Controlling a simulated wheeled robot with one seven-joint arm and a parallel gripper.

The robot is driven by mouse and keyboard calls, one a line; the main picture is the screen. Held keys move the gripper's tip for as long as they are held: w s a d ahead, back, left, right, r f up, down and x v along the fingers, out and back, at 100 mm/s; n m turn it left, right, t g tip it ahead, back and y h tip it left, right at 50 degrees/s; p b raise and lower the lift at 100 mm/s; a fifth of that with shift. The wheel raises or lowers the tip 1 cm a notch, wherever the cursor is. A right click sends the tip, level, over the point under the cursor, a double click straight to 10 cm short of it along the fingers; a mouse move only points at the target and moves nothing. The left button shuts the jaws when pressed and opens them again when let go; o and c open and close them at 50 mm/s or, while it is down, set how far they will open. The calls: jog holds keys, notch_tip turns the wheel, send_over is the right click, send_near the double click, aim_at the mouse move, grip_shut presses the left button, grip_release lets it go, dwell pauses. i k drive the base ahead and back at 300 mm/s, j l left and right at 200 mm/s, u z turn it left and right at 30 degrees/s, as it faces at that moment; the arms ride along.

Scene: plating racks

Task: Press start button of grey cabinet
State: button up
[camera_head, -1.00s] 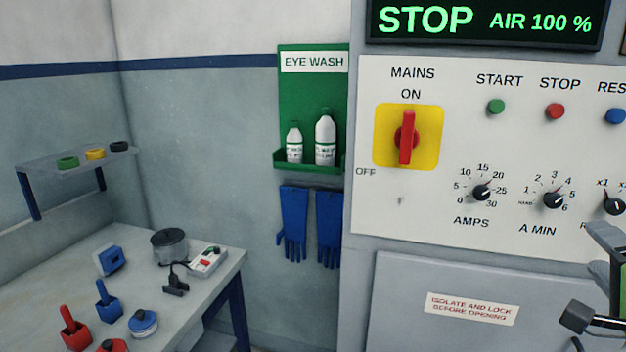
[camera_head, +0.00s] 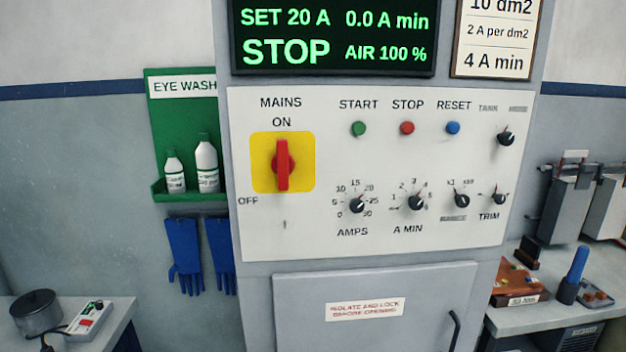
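The grey cabinet (camera_head: 253,291) stands in the middle of the head view, with a white control panel (camera_head: 320,225) on its front. The green start button (camera_head: 358,128) sits under the word START, left of the red stop button (camera_head: 407,128) and the blue reset button (camera_head: 453,128). The red mains switch (camera_head: 282,165) on its yellow plate stands upright, in line with ON. The display (camera_head: 388,22) above reads SET 20 A, 0.0 A min, STOP, AIR 100 %. My gripper is not in view.
Several black knobs, including the amps knob (camera_head: 357,204), sit below and right of the buttons. A handled door (camera_head: 380,335) is under the panel. A bench (camera_head: 590,318) with tools is at the right, another (camera_head: 105,330) at the left. Blue gloves (camera_head: 184,255) hang left of the cabinet.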

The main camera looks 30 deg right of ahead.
aim_at(359, 128)
jog(key=z, duration=1.15)
